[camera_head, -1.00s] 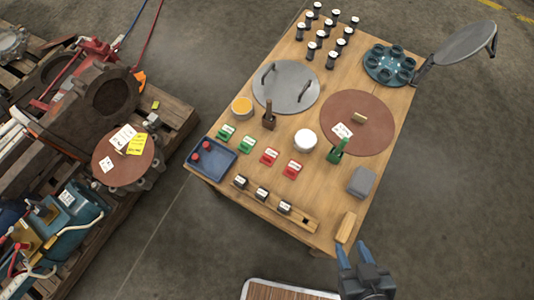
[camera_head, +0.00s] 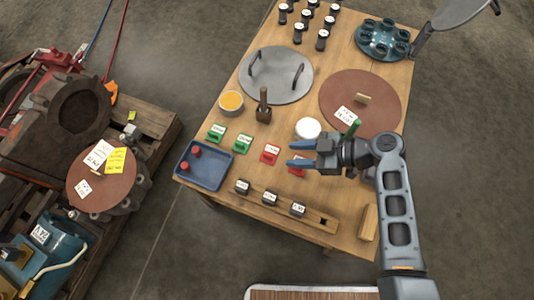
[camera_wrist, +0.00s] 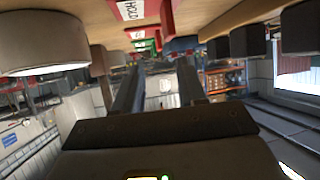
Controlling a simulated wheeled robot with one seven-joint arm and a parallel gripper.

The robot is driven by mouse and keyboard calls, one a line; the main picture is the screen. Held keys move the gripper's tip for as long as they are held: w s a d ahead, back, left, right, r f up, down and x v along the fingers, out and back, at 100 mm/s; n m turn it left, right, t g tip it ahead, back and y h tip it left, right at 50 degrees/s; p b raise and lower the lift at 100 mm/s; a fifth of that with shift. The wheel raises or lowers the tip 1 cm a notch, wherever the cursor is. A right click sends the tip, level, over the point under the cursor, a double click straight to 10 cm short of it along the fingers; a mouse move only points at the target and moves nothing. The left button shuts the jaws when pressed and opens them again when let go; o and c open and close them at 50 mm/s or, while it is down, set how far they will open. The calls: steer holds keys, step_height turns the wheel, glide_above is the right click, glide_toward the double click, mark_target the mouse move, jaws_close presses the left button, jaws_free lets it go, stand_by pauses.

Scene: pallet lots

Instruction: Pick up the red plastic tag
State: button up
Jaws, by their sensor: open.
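Two red plastic tags with white labels lie on the wooden table. One red tag (camera_head: 270,153) is in plain view just left of my fingertips in the head view. The other red tag (camera_head: 298,170) is partly hidden by my gripper (camera_head: 302,154). My gripper is open and empty, reaching in from the right with its fingers pointing left. In the wrist view, where the table shows along the top, a red tag marked HOLD (camera_wrist: 131,10) is close, apart from the open fingers (camera_wrist: 158,78). The other red tag (camera_wrist: 143,34) is farther off.
Two green tags (camera_head: 243,142) lie beyond the red ones. A white round lid (camera_head: 308,128) stands close behind my gripper. Black blocks (camera_head: 269,198) stand in a wooden rack in front. A blue tray (camera_head: 205,181) is at the left. A wooden stamp (camera_head: 263,107) stands behind the tags.

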mark_target(270, 155)
steer(key=b+x, duration=0.1)
steer(key=x, duration=0.6)
steer(key=shift+a, duration=0.1)
jaws_close()
stand_by(0.4)
